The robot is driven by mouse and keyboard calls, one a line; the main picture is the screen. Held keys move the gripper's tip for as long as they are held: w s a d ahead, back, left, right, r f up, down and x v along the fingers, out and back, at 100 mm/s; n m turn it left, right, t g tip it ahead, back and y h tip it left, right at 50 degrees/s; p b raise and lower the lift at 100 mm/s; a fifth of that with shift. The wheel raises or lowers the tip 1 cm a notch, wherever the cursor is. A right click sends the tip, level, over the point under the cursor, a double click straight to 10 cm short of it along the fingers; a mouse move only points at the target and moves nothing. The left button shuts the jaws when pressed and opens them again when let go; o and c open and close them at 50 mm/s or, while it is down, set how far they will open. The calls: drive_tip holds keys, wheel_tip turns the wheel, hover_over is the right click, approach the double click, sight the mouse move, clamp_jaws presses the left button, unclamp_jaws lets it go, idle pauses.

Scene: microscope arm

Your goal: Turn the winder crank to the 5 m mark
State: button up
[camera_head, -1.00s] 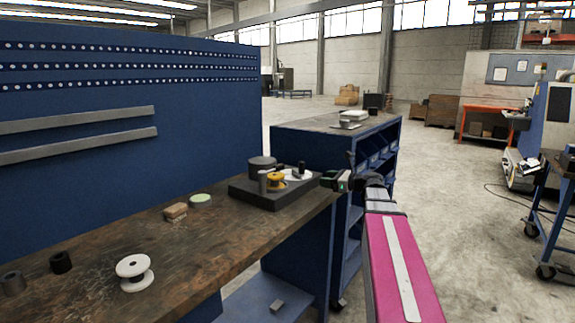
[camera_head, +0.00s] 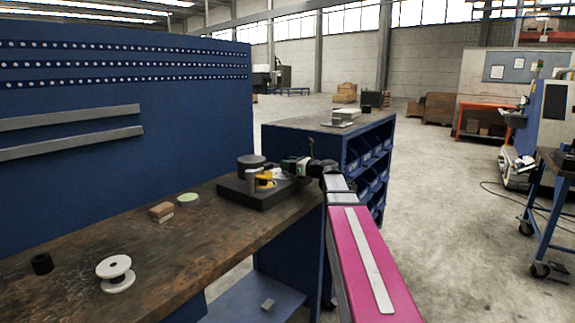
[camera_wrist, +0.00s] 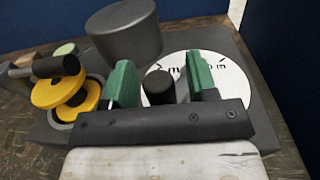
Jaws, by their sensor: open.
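The winder (camera_head: 262,198) is a dark base on the far end of the workbench, with a grey drum and a yellow spool (camera_head: 265,180). In the wrist view, its white dial (camera_wrist: 222,68) carries partly hidden black markings, and the 5 m mark cannot be read. A black upright crank knob (camera_wrist: 158,86) stands at the dial's left part. My gripper (camera_wrist: 158,82) is open, with a green-padded finger on either side of the knob and small gaps visible. In the head view my gripper (camera_head: 296,168) is at the winder's right side.
The grey drum (camera_wrist: 124,32) stands close behind the left finger, and the yellow spool (camera_wrist: 64,90) is left of it. On the bench are a white spool (camera_head: 115,273), a black cylinder (camera_head: 42,264), a small brown block (camera_head: 161,211) and a green-topped disc (camera_head: 187,199).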

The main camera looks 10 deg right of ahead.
drive_tip(key=shift+w+a, duration=0.25)
drive_tip(key=shift+a, duration=0.05)
drive_tip(key=shift+c, duration=0.4)
clamp_jaws()
drive_tip(key=shift+s+a+m+t+h, duration=0.1)
drive_tip(key=shift+a+m+t+h, duration=0.05)
drive_tip(key=shift+m+t+h, duration=0.2)
drive_tip(key=m+t+h, duration=0.1)
drive_tip(key=a+m+t+h, duration=0.1)
drive_tip(key=h, duration=0.1)
drive_tip(key=shift+t, duration=0.25)
drive_tip(key=shift+w+a+m+t+h, duration=0.1)
drive_tip(key=shift+a+m+t+h, duration=0.2)
drive_tip(key=shift+m+h, duration=0.35)
drive_tip(key=shift+w+a+m+t+h, duration=0.1)
drive_tip(key=shift+m+t+h, duration=0.3)
drive_tip(key=shift+h, duration=0.3)
drive_tip(key=shift+w+a+m+t+h, duration=0.15)
drive_tip(key=shift+m+t+h, duration=0.15)
drive_tip(key=shift+m+h, duration=0.35)
